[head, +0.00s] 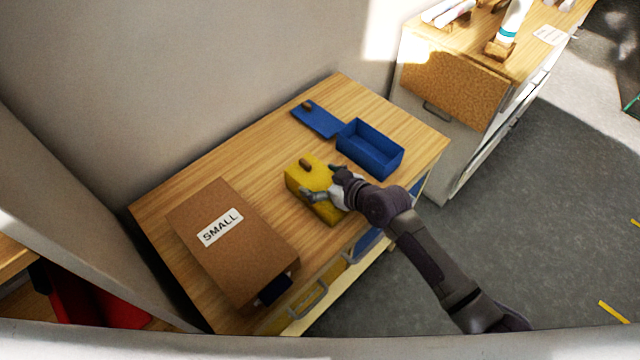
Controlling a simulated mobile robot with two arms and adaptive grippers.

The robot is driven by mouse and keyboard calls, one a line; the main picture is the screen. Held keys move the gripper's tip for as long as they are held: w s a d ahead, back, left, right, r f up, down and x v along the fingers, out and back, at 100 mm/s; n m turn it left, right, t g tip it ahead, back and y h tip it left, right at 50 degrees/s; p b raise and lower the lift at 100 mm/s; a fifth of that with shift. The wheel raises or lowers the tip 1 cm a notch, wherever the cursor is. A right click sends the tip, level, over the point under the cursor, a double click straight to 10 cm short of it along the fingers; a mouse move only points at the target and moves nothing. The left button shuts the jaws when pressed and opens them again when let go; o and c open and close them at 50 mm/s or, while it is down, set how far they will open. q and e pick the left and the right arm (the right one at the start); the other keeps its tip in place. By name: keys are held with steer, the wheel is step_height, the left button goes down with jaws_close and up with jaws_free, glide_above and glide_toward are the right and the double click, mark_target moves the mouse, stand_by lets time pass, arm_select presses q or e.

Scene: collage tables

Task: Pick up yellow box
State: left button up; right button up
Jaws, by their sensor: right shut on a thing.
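The yellow box (300,179) sits on the wooden tabletop near its front edge, with a small brown knob on its top. My right gripper (322,181) reaches in from the lower right and is shut on the yellow box, one finger on the near side and one toward the far side. The gripper hides part of the box's right end. I cannot tell whether the box is lifted off the table. My left gripper does not show.
An open blue box (370,148) stands right behind the yellow box, with a blue lid (317,119) beside it. A brown box labelled SMALL (232,250) lies at the left of the wooden table (165,199). A cabinet (455,85) stands at the upper right.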

steer(key=shift+r, duration=0.95)
steer(key=shift+d+r+b, duration=0.2)
steer(key=shift+r+b, duration=0.35)
steer(key=shift+r, duration=0.65)
steer(key=s+d+r+m+t+h+b, duration=0.1)
steer(key=s+d+r+m+h, duration=0.3)
steer(key=d, duration=0.5)
steer(key=s+d+r+m+t+h+b, duration=0.2)
steer(key=s+d+r+m+h, duration=0.2)
steer(key=d, duration=0.6)
step_height(320, 180, up, 2)
steer(key=shift+s+r+m+t+h+b, duration=0.1)
steer(key=shift+s+m+t+h+b, duration=0.25)
steer(key=shift+s+m, duration=0.35)
steer(key=shift+n, duration=0.3)
